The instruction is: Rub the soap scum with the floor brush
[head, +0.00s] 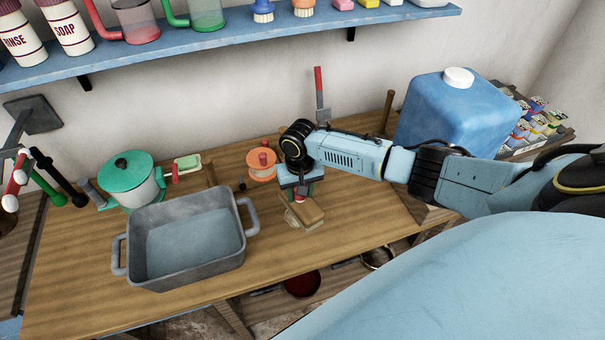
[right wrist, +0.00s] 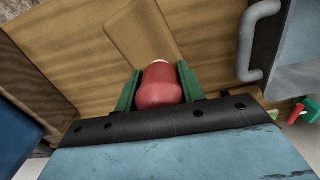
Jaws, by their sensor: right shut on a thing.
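My right gripper (head: 297,192) is shut on the red handle of the floor brush (head: 305,212). The brush's tan wooden block is low over the wooden counter, right of the grey basin. In the right wrist view the red handle (right wrist: 160,85) sits between the green fingers, with the tan block (right wrist: 142,38) beyond it. A small pale patch, which looks like the soap scum (head: 316,226), shows at the block's lower edge; most of it is hidden. I cannot tell whether the bristles touch it. My left gripper is not in view.
The grey basin (head: 191,285) stands left of the brush, its right handle close by. An orange spool-like thing (head: 262,165) is just behind left. A blue jug (head: 450,112) stands at the back right. A green pot (head: 130,178) is at the left. Bare counter (head: 345,215) lies right of the brush.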

